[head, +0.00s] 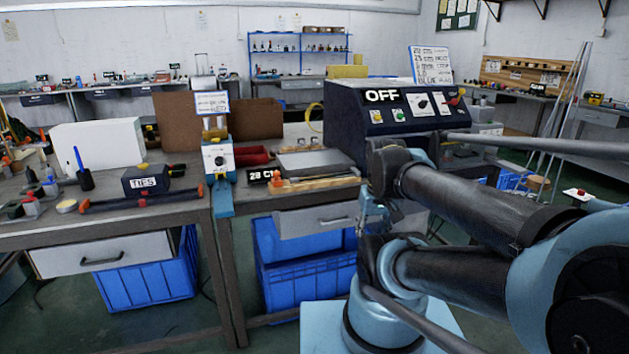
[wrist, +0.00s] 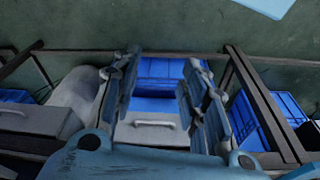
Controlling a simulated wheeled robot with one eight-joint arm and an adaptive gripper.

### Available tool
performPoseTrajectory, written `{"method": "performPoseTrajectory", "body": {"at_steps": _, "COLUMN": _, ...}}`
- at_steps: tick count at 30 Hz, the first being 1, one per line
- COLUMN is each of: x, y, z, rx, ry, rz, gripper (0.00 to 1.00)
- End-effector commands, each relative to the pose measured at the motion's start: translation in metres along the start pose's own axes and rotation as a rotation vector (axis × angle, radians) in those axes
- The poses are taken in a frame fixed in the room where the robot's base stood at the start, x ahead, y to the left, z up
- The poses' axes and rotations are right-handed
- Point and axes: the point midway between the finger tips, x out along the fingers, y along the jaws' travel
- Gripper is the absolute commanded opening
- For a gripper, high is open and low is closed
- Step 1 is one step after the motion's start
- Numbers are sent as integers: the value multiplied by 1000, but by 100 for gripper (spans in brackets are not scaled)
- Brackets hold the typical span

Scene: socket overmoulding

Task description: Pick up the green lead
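I cannot make out a green lead for certain in either view. My gripper (wrist: 161,62) is open in the wrist view, with a clear gap between its two fingers and nothing held. Through the gap I see a grey drawer front (wrist: 150,134) and a blue crate (wrist: 170,70). In the head view my arm covers the right part of the bench front, and the fingers are hard to tell apart there.
A dark control box marked OFF (head: 345,125) stands on the bench. To its left are a white-fronted device (head: 218,160), a black TIES box (head: 146,181) and a white box (head: 98,144). Small connectors crowd the bench's left end. Blue crates (head: 150,285) sit below.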

Motion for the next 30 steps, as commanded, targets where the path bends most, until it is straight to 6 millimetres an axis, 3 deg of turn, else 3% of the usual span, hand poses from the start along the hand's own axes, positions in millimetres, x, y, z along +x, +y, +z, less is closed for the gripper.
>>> {"method": "performPoseTrajectory", "body": {"at_steps": 5, "x": -32, "y": -5, "z": -37, "rx": -167, "ry": -17, "rz": -9, "gripper": 40}}
{"method": "performPoseTrajectory", "body": {"at_steps": 15, "x": -96, "y": -33, "z": -133, "rx": -632, "ry": -59, "rz": -42, "gripper": 40}}
{"method": "performPoseTrajectory", "body": {"at_steps": 23, "x": -128, "y": -66, "z": -210, "rx": -986, "ry": -85, "rz": -75, "gripper": 40}}
{"method": "performPoseTrajectory", "body": {"at_steps": 30, "x": -146, "y": -107, "z": -279, "rx": -1314, "ry": -106, "rz": -113, "gripper": 40}}
